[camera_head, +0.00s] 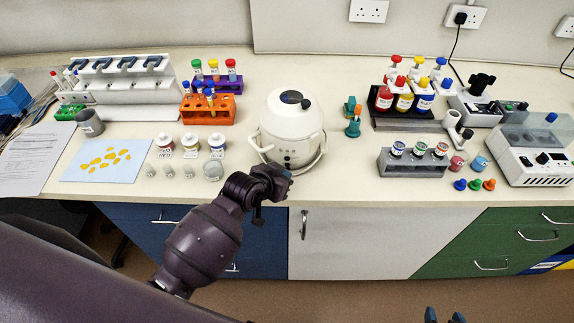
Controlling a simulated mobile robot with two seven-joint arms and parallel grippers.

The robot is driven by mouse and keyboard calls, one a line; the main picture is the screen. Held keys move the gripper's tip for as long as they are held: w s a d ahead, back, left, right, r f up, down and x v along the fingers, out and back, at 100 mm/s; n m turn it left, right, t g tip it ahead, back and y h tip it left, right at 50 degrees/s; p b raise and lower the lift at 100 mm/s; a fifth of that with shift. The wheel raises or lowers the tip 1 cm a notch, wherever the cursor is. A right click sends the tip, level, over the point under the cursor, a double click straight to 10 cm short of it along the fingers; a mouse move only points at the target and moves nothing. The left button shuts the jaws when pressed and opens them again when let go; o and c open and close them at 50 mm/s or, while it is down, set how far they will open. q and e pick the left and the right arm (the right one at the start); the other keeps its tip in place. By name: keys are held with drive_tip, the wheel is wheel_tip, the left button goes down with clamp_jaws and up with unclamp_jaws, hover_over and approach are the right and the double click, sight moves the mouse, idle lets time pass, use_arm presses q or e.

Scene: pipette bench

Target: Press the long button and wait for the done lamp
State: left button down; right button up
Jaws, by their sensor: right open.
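A round white lidded device (292,122) with a dark lid knob stands at the middle of the bench. Its front panel (291,158) has small dark marks. I cannot tell which is the long button or the done lamp at this size. My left gripper (280,182) is at the bench's front edge, just before the panel, and hides part of the device's lower front. Its fingers are too foreshortened to read, and contact is unclear. My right gripper (444,316) shows only its fingertips, apart and empty, at the bottom edge, far from the device.
Left of the device stand small jars (190,143), an orange tube rack (208,108) and a pipette stand (124,80). Right of it are teal-and-orange items (353,120), a grey vial rack (412,163) and a white instrument (530,150). Cabinets (350,240) lie below the bench edge.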

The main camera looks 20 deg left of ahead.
use_arm(q)
drive_tip(key=shift+w, duration=0.15)
idle(0.5)
drive_tip(key=shift+w, duration=0.3)
